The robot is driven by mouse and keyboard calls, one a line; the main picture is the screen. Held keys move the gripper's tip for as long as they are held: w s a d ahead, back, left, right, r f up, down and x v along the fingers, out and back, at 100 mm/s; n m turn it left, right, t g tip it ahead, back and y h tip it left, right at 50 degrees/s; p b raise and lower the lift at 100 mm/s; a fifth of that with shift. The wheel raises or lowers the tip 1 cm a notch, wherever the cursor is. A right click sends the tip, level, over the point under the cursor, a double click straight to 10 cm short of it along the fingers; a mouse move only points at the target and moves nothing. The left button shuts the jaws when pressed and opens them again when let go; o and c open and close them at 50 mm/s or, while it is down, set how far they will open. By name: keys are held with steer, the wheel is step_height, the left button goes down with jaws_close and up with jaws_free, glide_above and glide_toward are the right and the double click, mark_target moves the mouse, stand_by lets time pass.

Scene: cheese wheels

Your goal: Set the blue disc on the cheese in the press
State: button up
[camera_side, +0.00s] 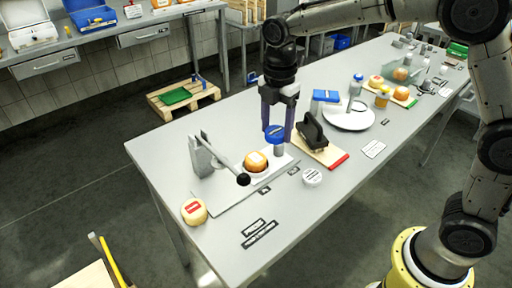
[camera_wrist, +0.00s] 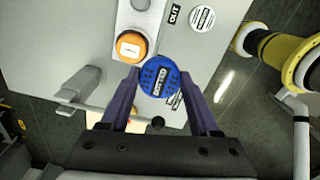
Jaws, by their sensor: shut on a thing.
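My gripper (camera_side: 277,136) is shut on the blue disc (camera_side: 274,131) and holds it above the table. In the wrist view the disc (camera_wrist: 160,82) lies between the fingertips, its dark label facing the camera. An orange cheese (camera_side: 255,161) with a white label sits on the white plate at the press (camera_side: 204,157). The press lever reaches toward the front right and ends in a black knob (camera_side: 243,179).
A grey cylinder (camera_side: 279,150) stands by the cheese. A dark-handled tool (camera_side: 313,130) lies on a board to the right. A round white plate (camera_side: 349,117) is farther back.

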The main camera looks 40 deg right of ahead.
glide_above(256, 157)
step_height(256, 157, down, 6)
steer(key=shift+s+f, duration=0.1)
steer(key=shift+f, duration=1.6)
steer(key=shift+f, duration=0.1)
steer(key=o, duration=1.3)
steer(key=shift+f, duration=0.1)
steer(key=shift+o, duration=0.2)
